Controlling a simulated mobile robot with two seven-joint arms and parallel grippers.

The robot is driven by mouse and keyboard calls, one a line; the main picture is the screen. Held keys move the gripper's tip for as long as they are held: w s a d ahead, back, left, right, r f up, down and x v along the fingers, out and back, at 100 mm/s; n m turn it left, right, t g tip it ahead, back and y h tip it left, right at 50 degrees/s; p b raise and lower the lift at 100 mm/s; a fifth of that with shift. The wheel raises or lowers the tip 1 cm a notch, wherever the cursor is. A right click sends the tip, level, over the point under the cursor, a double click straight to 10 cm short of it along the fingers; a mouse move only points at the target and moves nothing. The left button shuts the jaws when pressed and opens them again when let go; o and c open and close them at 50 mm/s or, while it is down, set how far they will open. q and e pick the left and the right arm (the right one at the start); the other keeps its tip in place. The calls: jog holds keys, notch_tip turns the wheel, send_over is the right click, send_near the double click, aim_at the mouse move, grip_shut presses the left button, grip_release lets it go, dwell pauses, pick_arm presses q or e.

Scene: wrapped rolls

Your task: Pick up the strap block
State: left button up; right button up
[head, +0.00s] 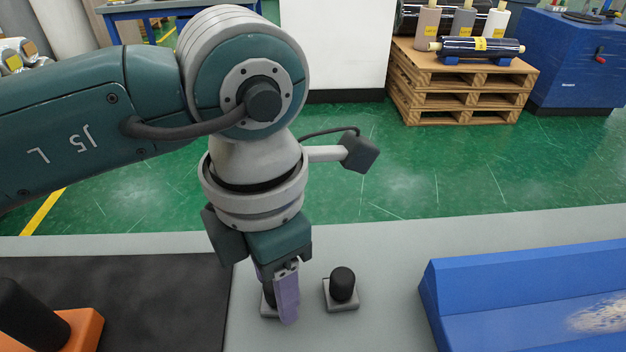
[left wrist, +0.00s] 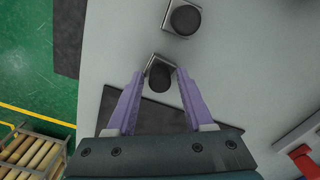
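Two small blocks, each a grey square base with a black round knob, stand on the grey table; I take these as strap blocks but cannot tell which is meant. One block (head: 342,290) stands clear, right of my left gripper, and shows at the top of the left wrist view (left wrist: 184,19). The other block (head: 268,303) is mostly hidden behind the fingers in the head view. In the left wrist view this block (left wrist: 160,76) lies between the purple fingertips. My left gripper (head: 281,312) points down, its fingers apart with gaps beside the knob. My right gripper is not in view.
A black mat (head: 150,290) covers the table's left part, with an orange base (head: 86,330) carrying a black cylinder. A blue cradle (head: 480,290) stands at right. Beyond the table are pallets (head: 455,85) with wrapped rolls and a blue machine (head: 575,60).

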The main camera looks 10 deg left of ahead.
pick_arm(q)
grip_shut()
dwell(0.5)
